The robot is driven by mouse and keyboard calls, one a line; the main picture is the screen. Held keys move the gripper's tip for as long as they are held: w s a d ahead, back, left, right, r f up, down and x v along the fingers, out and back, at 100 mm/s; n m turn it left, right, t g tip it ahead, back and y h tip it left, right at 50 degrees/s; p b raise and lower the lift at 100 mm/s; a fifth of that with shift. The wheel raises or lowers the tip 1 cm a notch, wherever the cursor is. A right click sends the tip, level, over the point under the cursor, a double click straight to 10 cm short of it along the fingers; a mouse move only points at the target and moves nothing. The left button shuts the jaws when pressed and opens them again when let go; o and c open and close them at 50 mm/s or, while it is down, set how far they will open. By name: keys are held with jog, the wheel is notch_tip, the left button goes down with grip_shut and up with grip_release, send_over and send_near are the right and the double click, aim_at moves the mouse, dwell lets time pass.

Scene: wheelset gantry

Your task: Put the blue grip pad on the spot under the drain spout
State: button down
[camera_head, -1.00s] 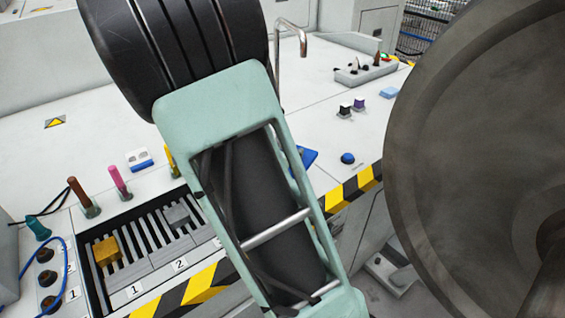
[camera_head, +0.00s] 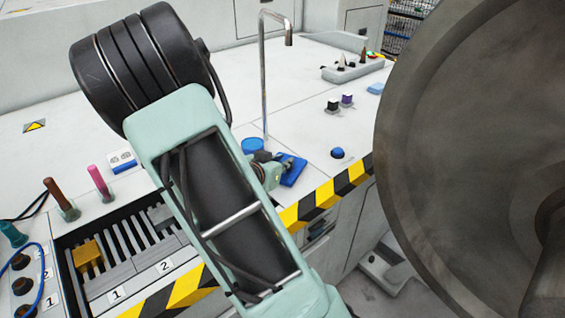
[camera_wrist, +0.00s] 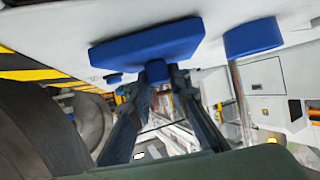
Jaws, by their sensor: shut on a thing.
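The blue grip pad (camera_head: 292,172) is a flat blue block with a small blue stub, near the striped front edge of the white bench. My gripper (camera_wrist: 157,76) is shut on the stub in the wrist view, with the pad's broad plate (camera_wrist: 148,43) beyond the fingertips. In the head view my arm partly hides the gripper (camera_head: 285,163). I cannot tell whether the pad touches the bench. The drain spout (camera_head: 263,75) is a bent metal pipe.
A blue button (camera_head: 337,152) and two dark knobs (camera_head: 340,103) stand right of the spout. A grey tray (camera_head: 352,68) is behind them. A large dark wheel (camera_head: 460,160) fills the right side. A slotted rack (camera_head: 125,250) and upright handles (camera_head: 100,183) are at left.

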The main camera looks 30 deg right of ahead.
jog(key=shift+f, duration=0.2)
jog(key=c, duration=1.8)
grip_release()
jog(key=shift+r, duration=0.1)
jog(key=shift+r, duration=0.15)
jog(key=shift+s+a+r, duration=0.1)
jog(key=shift+a+r, duration=0.1)
jog(key=shift+a, duration=0.05)
jog(key=p+v, duration=0.4)
jog(key=v, duration=0.7)
jog(key=shift+s+a, duration=0.1)
jog(key=shift+a, duration=0.1)
